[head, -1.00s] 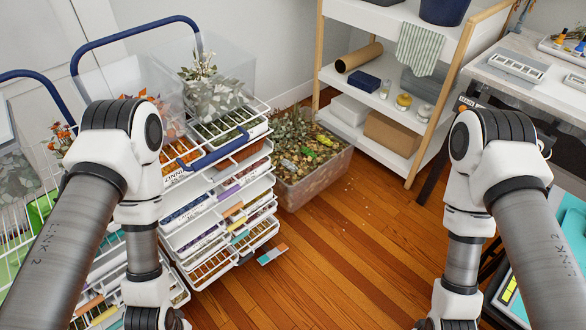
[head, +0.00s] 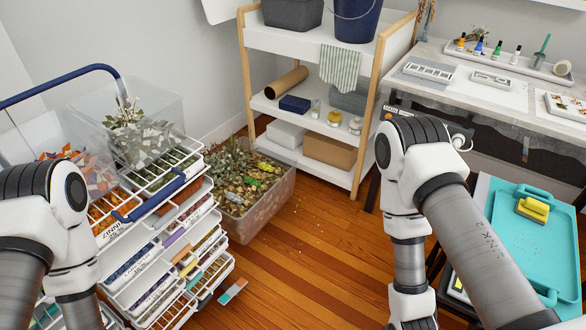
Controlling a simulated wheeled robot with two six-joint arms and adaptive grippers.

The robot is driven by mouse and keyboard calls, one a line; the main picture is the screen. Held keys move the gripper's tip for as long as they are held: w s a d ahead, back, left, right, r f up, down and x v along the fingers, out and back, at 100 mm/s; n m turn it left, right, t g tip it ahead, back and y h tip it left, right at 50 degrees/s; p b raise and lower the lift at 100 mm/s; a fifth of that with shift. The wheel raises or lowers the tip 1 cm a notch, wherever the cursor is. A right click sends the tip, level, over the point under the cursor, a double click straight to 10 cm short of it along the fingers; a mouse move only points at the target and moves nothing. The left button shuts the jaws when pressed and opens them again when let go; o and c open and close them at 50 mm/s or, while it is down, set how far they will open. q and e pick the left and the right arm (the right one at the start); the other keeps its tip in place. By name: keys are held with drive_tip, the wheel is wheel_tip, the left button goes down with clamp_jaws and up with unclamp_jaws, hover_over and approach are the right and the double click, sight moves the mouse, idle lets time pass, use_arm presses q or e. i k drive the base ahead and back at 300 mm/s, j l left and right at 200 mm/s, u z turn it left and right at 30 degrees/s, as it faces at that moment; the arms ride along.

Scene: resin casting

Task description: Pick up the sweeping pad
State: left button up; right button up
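A yellow block-shaped pad (head: 533,209) with a raised grip, which looks like the sweeping pad, lies on a teal tray (head: 548,262) at the right of the head view. Nothing touches it except the tray under it. Both of my arms show at the left and right, but they run out of the bottom of the picture. Neither gripper is in view, so what they hold is hidden. My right arm stands to the left of the tray and covers part of its near left side.
A white drawer rack (head: 160,230) stands at left, beside a clear bin of debris (head: 250,205). A small flat coloured piece (head: 232,291) lies on the floor. A wooden-framed shelf (head: 310,165) and a workbench (head: 450,85) stand behind.

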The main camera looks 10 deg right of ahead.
sight(536, 211)
drive_tip(key=z, duration=1.95)
